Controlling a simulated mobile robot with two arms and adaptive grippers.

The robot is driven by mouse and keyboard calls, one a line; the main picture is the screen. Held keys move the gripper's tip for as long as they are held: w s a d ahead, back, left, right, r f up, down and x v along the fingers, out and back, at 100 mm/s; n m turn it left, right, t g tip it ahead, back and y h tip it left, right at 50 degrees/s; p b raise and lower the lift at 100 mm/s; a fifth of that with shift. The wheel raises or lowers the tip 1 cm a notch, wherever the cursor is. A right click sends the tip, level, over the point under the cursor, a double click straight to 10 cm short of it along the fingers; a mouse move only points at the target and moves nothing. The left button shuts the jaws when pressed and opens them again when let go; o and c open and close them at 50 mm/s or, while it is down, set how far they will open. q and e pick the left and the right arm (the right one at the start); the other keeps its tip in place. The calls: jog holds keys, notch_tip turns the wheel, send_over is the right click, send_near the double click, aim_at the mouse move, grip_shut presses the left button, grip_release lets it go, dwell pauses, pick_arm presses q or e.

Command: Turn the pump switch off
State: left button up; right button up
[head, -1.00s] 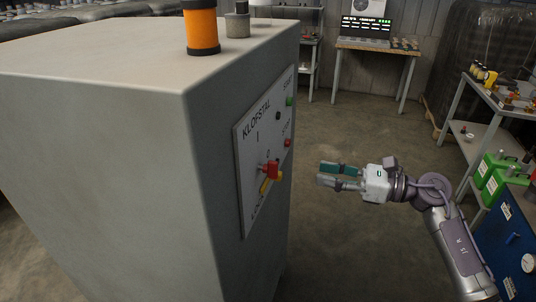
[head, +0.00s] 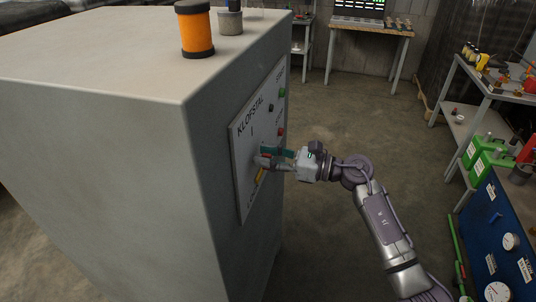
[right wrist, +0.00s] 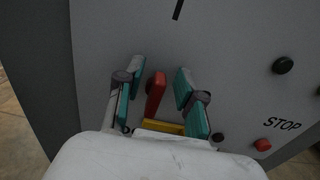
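The pump switch is a red handle (right wrist: 155,94) with a yellow part (right wrist: 160,127) below it, on the grey KLOFSTAL panel (head: 243,193) of the cabinet. In the right wrist view the red handle stands nearly upright, tilted slightly, below a black mark. My right gripper (head: 270,157) is at the panel, and in the right wrist view its teal-padded fingers (right wrist: 157,92) are open, one on each side of the handle with gaps between. In the head view the fingers partly hide the switch. My left gripper is not in view.
The panel also carries a red STOP button (right wrist: 263,145), a black knob (right wrist: 283,65) and a green button (head: 282,92). A shelf (head: 477,85) and green cans (head: 484,158) are at the right.

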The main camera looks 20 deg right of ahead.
grip_shut()
jog(key=shift+m, duration=0.3)
jog(key=m, duration=0.2)
jog(key=shift+w+d+m, duration=0.2)
jog(key=shift+m, duration=0.1)
jog(key=m+p, duration=0.1)
jog(key=m, duration=0.1)
jog(key=shift+w+d+m, duration=0.1)
jog(key=shift+w+m, duration=0.05)
jog(key=shift+m, duration=0.25)
jog(key=m, duration=0.2)
jog(key=m+p, duration=0.1)
jog(key=m, duration=0.1)
jog(key=m+p, duration=0.1)
jog(key=m, duration=0.1)
jog(key=shift+w+d+f, duration=0.2)
jog(key=shift+w+f, duration=0.1)
jog(key=shift+f, duration=0.05)
jog(key=m+p, duration=0.1)
jog(key=m, duration=0.2)
jog(key=f+m+p, duration=0.1)
jog(key=m, duration=0.1)
jog(key=shift+m+p, duration=0.3)
jog(key=shift+m, duration=0.1)
